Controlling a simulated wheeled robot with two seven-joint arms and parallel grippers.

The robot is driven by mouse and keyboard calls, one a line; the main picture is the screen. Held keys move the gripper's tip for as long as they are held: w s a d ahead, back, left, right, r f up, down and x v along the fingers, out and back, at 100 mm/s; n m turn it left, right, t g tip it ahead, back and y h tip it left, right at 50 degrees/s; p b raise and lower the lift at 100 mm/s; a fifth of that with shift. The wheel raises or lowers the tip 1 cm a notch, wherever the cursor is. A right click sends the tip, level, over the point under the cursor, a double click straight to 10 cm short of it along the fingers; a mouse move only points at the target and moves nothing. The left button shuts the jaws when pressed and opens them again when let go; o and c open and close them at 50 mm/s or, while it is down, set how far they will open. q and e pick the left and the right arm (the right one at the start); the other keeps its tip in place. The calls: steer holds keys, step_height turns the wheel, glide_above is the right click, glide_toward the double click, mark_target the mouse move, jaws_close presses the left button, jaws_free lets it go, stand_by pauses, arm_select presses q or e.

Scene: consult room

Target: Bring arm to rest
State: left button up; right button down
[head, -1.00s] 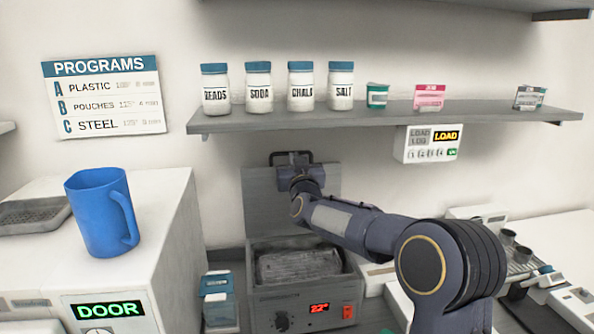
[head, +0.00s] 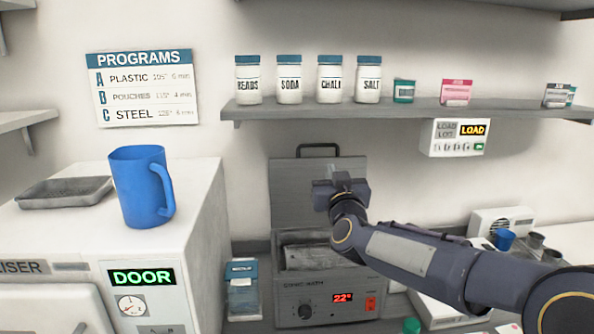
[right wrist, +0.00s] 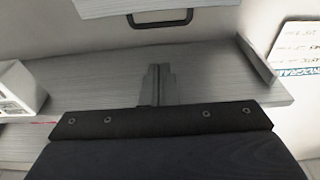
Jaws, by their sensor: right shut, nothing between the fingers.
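My right gripper (head: 340,190) is shut and empty, in front of the raised grey lid (head: 290,190) of the sonic bath (head: 325,290). The lid stands upright with its dark handle (head: 318,150) at the top, and the gripper looks clear of that handle. In the right wrist view, which looks upside down, the closed fingers (right wrist: 158,85) show against the grey shelf (right wrist: 90,85), with the lid handle (right wrist: 160,20) beyond them. The right arm reaches in from the lower right. My left gripper is not in view.
A blue jug (head: 140,190) and a grey tray (head: 65,192) stand on the white steriliser (head: 205,210) at left. Several jars (head: 290,85) line the shelf (head: 420,108) above. A small blue cup (head: 504,239) is at right, beyond my arm.

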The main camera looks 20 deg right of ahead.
steer(key=s+a+f+g+y, duration=0.3)
steer(key=s+f, duration=0.5)
steer(key=s, duration=0.4)
steer(key=s+a+f+g+y, duration=0.2)
steer(key=s+a+f+g, duration=0.2)
steer(key=s+f, duration=0.5)
steer(key=s+a+f+n+g+y, duration=0.1)
steer(key=s+a+f+g+y, duration=0.2)
steer(key=s+f+g, duration=0.4)
steer(key=s+f, duration=0.1)
steer(key=s, duration=0.7)
steer(key=shift+s+a+f+y, duration=0.25)
steer(key=shift+a+y, duration=0.05)
steer(key=shift+a, duration=0.1)
steer(key=shift+d, duration=0.1)
